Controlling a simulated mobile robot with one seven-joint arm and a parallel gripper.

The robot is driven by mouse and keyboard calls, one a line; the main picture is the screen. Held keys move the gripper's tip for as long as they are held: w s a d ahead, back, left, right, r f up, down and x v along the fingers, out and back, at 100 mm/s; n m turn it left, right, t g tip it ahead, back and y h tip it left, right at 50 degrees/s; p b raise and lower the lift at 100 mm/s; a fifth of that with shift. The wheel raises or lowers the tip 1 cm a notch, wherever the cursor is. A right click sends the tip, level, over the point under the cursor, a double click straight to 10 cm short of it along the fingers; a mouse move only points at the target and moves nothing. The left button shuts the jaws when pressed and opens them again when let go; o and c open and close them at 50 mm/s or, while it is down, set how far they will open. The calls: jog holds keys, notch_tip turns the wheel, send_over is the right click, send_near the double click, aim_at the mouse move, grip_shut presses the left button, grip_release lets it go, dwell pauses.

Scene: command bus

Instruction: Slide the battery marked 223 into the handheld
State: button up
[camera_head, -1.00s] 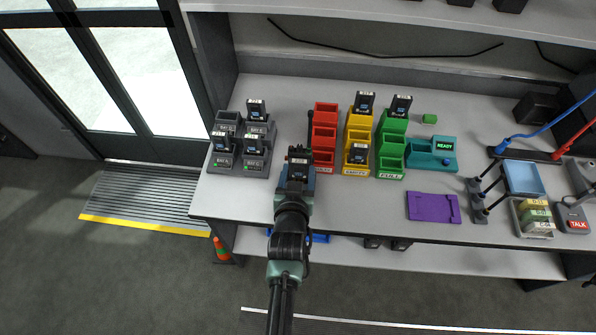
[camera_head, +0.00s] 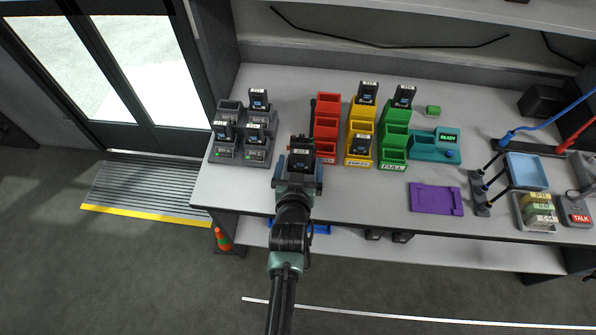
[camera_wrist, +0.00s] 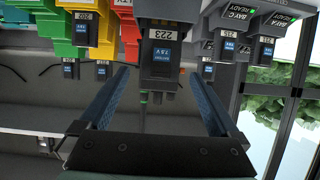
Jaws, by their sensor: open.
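The battery marked 223 (camera_wrist: 160,52) is black with a white number label and a small blue screen-like patch. In the wrist view it stands ahead, between the two fingers near their tips, with clear gaps at both sides. My gripper (camera_wrist: 158,80) is open and not closed on it. In the head view my gripper (camera_head: 298,178) is at the front table edge, just in front of a dark upright block (camera_head: 300,146) with a white label, apparently this battery. Its lower part is hidden by the gripper. I cannot pick out the handheld with certainty.
A grey charger rack (camera_head: 240,152) with several batteries stands left. Red (camera_head: 326,128), yellow (camera_head: 358,148) and green (camera_head: 394,142) stepped bins stand to the right, some holding batteries. A teal unit reading READY (camera_head: 424,146) and a purple tray (camera_head: 434,198) lie farther right.

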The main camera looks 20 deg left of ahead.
jog(key=b+v, duration=0.1)
jog(key=v, duration=1.1)
jog(key=shift+s, duration=0.4)
jog(key=shift+d+r, duration=0.1)
jog(key=w+d+r+m+t, duration=0.15)
jog(key=w+r, duration=0.25)
jog(key=r, duration=0.6)
jog(key=w+d+r+t+h, duration=0.1)
jog(key=w+r+t, duration=0.2)
jog(key=r, duration=0.7)
jog(key=w+d+r+t, duration=0.15)
jog(key=w+r, duration=0.25)
jog(key=r, duration=0.7)
jog(key=s+d+r+t+h, duration=0.1)
jog(key=s+d+r+t, duration=0.2)
jog(key=r, duration=0.7)
jog(key=s+d+r+m+t+h, duration=0.1)
jog(key=s+r, duration=0.4)
jog(key=r, duration=0.5)
jog(key=s+d+r+m+t+h, duration=0.1)
jog(key=s+d+r+t, duration=0.3)
jog(key=r, duration=0.6)
jog(key=shift+d+r+t, duration=0.3)
jog(key=shift+d+r, duration=0.05)
jog(key=shift+r, duration=0.05)
jog(key=shift+f, duration=0.15)
